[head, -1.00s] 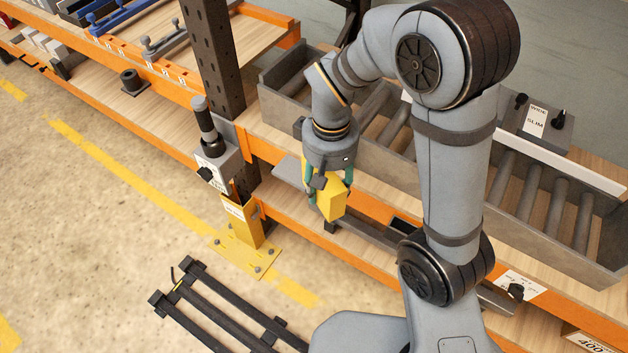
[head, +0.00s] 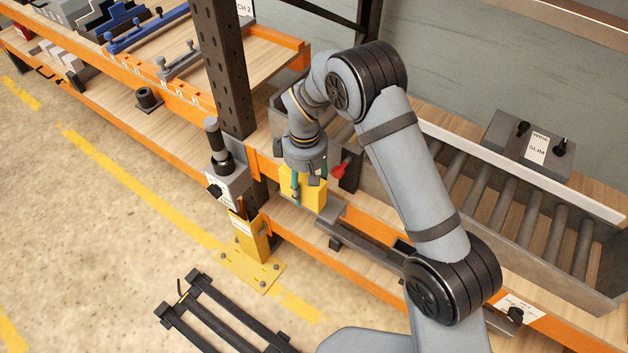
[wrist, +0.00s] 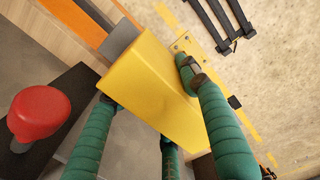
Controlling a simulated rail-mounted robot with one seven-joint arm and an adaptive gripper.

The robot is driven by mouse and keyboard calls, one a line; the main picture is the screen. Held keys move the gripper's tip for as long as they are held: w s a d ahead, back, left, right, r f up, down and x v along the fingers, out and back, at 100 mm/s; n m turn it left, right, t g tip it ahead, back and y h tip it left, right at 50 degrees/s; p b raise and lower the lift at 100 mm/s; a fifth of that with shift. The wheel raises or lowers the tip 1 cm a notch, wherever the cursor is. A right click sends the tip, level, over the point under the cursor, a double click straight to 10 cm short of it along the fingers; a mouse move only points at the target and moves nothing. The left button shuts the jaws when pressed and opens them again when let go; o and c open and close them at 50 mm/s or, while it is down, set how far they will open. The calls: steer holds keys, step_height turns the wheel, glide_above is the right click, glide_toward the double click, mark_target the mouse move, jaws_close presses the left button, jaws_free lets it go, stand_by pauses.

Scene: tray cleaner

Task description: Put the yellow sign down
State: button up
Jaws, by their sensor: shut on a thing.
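The yellow sign (head: 313,198) is a plain yellow block-like piece between the fingers of my gripper (head: 306,190), at the shelf edge beside the dark post. In the wrist view the sign (wrist: 155,85) shows as a broad yellow face. The green fingers of my gripper (wrist: 165,110) press on it from both sides, so my gripper is shut on it. Below the sign is a grey metal plate (head: 331,211) on the lower shelf. I cannot tell whether the sign touches that plate.
A red knob (head: 339,171) stands close to the right of my gripper and shows large in the wrist view (wrist: 38,113). A yellow post guard (head: 250,237) and a grey box with a black handle (head: 226,184) are to the left. The roller conveyor (head: 500,205) lies at right.

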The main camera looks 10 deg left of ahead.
steer(key=w, duration=0.1)
steer(key=w+d, duration=0.1)
steer(key=w, duration=0.1)
steer(key=shift+w+d+p, duration=0.1)
steer(key=shift+d+p, duration=0.15)
steer(key=shift+p, duration=0.1)
steer(key=shift+f+p, duration=0.55)
steer(key=shift+f, duration=1.25)
steer(key=shift+f, duration=0.1)
steer(key=o, duration=1)
steer(key=shift+r, duration=0.3)
step_height(320, 180, up, 12)
steer(key=shift+f+b, duration=0.15)
steer(key=shift+b, duration=0.85)
